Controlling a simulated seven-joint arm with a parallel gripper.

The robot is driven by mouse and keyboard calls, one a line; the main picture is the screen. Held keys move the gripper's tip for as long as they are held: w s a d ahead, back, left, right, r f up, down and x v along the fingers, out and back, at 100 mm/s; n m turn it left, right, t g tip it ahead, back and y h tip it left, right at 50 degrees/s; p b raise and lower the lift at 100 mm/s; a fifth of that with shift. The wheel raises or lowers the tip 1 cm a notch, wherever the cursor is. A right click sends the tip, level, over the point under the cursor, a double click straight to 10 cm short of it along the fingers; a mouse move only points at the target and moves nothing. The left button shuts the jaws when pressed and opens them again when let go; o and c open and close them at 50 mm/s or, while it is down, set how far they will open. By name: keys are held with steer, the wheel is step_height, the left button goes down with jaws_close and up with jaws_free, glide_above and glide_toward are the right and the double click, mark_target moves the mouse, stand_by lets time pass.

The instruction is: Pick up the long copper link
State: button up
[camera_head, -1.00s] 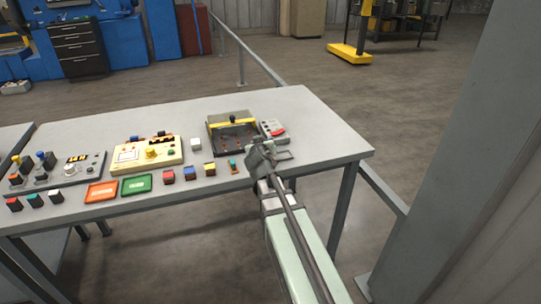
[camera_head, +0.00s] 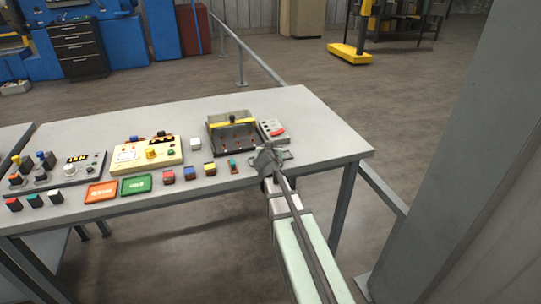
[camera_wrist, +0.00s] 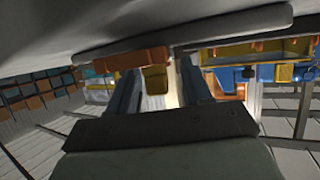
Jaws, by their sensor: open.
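I cannot make out the long copper link for certain in the head view. My gripper (camera_head: 267,152) is over the front right part of the table, just in front of the dark box with a yellow bar (camera_head: 232,136). In the wrist view the two fingers (camera_wrist: 160,82) stand apart, with no clear object held between them. An orange-brown bar (camera_wrist: 122,62) shows beyond the fingers; I cannot tell whether it is the link. A small flat grey piece (camera_head: 284,155) lies on the table beside my gripper, partly hidden by it.
A grey device with a red switch (camera_head: 275,131) stands behind my gripper. Small coloured blocks (camera_head: 190,173), a green tray (camera_head: 137,183), an orange tray (camera_head: 101,191) and a cream panel (camera_head: 147,154) lie to the left. The table's right end (camera_head: 335,145) is clear.

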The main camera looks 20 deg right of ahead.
steer(key=shift+w+d+f, duration=0.2)
steer(key=shift+w+f, duration=0.05)
steer(key=shift+w, duration=0.25)
steer(key=shift+c, duration=0.3)
jaws_close()
